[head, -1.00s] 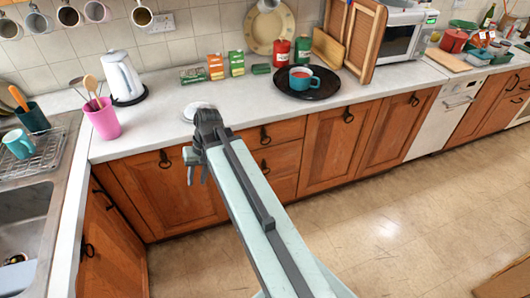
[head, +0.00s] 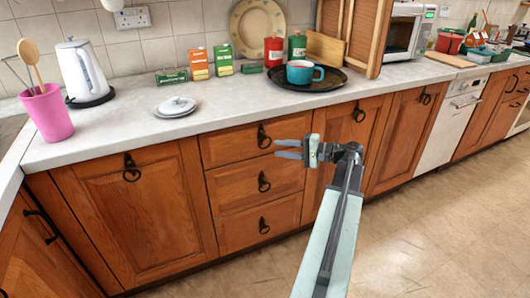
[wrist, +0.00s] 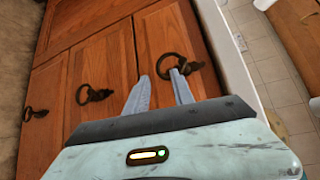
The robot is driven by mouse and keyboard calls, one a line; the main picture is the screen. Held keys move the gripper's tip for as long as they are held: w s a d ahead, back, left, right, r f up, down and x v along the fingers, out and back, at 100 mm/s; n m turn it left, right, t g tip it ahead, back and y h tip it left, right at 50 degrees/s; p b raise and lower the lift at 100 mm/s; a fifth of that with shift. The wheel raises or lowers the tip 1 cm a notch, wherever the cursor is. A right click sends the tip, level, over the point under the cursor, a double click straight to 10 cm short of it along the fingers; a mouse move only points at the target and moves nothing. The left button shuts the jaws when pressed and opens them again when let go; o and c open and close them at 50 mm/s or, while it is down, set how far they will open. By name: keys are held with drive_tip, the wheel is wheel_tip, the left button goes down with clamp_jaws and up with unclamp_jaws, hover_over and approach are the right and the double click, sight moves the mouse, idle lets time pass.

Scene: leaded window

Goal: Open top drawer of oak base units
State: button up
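The oak base units hold a stack of three drawers. The top drawer (head: 228,147) is closed, with a dark ring handle (head: 263,136) at its middle. In the wrist view the picture is turned, and the top drawer's ring (wrist: 181,66) lies just beyond my fingertips, nearest the worktop edge. My gripper (head: 282,149) is in front of the stack, just right of and slightly below that ring in the head view. In the wrist view my gripper (wrist: 160,76) has its two fingers apart, and the right fingertip overlaps part of the ring. I cannot tell whether they touch.
The middle drawer (head: 232,188) and bottom drawer (head: 236,227) are closed below. Oak cupboard doors stand on both sides. The floor (head: 420,215) at right is clear.

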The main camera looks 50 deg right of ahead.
drive_tip(key=b+x, duration=0.1)
drive_tip(key=x, duration=0.5)
drive_tip(key=shift+w+a+f, duration=0.15)
drive_tip(key=shift+w, duration=0.25)
clamp_jaws()
idle(0.9)
